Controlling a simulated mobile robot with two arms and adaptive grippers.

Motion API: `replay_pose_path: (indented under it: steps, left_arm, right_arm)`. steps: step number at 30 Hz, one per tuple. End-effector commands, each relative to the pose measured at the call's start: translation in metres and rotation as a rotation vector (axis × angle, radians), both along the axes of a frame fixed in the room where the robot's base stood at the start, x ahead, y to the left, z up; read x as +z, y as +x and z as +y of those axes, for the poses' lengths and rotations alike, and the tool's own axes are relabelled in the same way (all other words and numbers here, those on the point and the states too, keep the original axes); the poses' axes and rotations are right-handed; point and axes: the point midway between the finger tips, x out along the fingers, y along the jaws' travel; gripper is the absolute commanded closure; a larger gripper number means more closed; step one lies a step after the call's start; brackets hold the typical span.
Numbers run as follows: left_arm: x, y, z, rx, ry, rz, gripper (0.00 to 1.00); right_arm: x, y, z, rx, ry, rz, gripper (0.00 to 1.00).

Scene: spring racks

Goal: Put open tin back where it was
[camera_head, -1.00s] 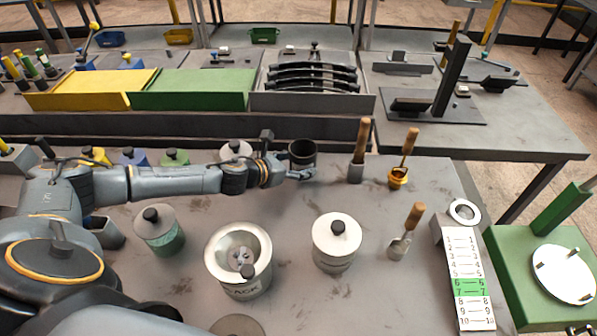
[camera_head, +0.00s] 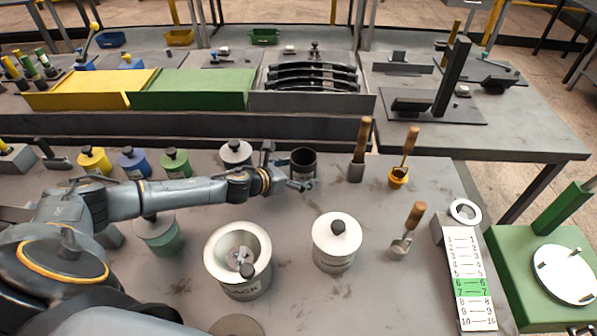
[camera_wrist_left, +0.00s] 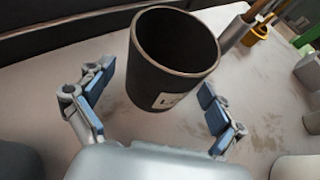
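The open tin (camera_head: 303,165) is dark, has no lid and stands upright on the grey table, at the right end of the row of small lidded tins. In the left wrist view the tin (camera_wrist_left: 165,75) shows its hollow inside and a small white label whose text I cannot read. My left gripper (camera_head: 302,184) is just in front of the tin. In the left wrist view its blue-padded fingers (camera_wrist_left: 155,105) are spread wide to either side of the tin's near side, with gaps showing. My right gripper is not in view.
Lidded tins in white (camera_head: 235,153), green (camera_head: 175,163), blue (camera_head: 133,164) and yellow (camera_head: 95,162) stand left of it. Wooden-handled tools (camera_head: 357,165) stand right. A big open pot (camera_head: 218,263) and a lidded white tin (camera_head: 333,258) stand nearer.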

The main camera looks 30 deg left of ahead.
Motion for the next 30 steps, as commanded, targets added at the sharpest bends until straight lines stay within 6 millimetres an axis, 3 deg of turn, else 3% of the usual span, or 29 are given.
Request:
replay_pose_path:
  steps: [11, 24, 30]
  left_arm:
    - [0.005, -0.006, 0.002, 0.000, 0.000, 0.001, 0.06]
    - [0.039, -0.078, 0.027, -0.003, 0.005, 0.003, 0.06]
    - [0.050, -0.096, 0.035, 0.001, 0.003, 0.001, 0.06]
  right_arm:
    - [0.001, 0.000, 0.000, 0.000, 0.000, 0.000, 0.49]
    - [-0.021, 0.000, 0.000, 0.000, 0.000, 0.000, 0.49]
    - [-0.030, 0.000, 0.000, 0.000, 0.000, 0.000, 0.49]
